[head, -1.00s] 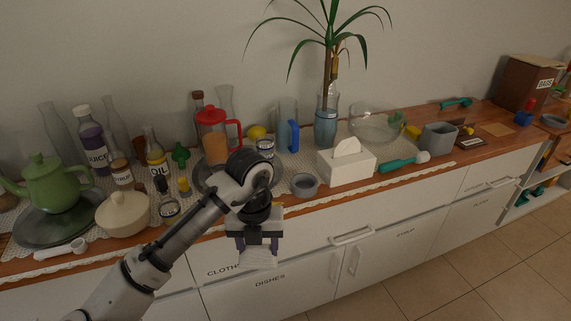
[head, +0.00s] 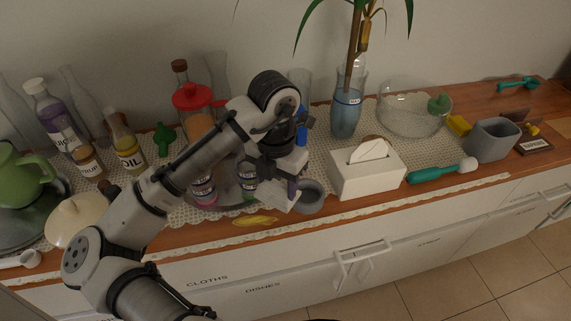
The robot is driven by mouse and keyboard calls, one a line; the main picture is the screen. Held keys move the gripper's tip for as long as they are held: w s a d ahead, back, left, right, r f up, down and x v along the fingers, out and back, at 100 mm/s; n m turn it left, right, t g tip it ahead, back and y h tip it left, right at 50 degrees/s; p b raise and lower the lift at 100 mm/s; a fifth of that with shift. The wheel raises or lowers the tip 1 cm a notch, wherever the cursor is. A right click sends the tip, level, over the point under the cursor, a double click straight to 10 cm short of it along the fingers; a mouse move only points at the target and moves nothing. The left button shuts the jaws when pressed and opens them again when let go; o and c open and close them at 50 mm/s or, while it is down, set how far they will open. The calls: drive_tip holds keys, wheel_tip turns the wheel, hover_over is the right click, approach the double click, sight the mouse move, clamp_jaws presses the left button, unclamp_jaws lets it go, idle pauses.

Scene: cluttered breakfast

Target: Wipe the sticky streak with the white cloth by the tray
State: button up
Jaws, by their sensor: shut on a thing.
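A yellow sticky streak (head: 255,220) lies flat near the counter's front edge, partly on the lace runner's border. My gripper (head: 284,190) is just above and to the right of the streak, in front of the round grey tray (head: 207,201). It is shut on the white cloth (head: 279,201), which shows as a small pale piece below the fingers. Whether the cloth touches the counter cannot be told. My arm hides much of the tray and its contents.
A grey bowl (head: 311,196) stands close to the right of my gripper, then a white tissue box (head: 367,174). A red-lidded jug (head: 194,105) and several jars stand behind my arm. A cream lidded pot (head: 80,218) is at left. The front strip around the streak is clear.

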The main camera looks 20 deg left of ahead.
drive_tip(key=shift+w, duration=0.15)
drive_tip(key=shift+f+b, duration=0.85)
wheel_tip(320, 180, down, 4)
drive_tip(key=b, duration=0.3)
drive_tip(key=shift+f, duration=0.1)
drive_tip(key=shift+f+b, duration=1.05)
drive_tip(key=shift+b, duration=0.05)
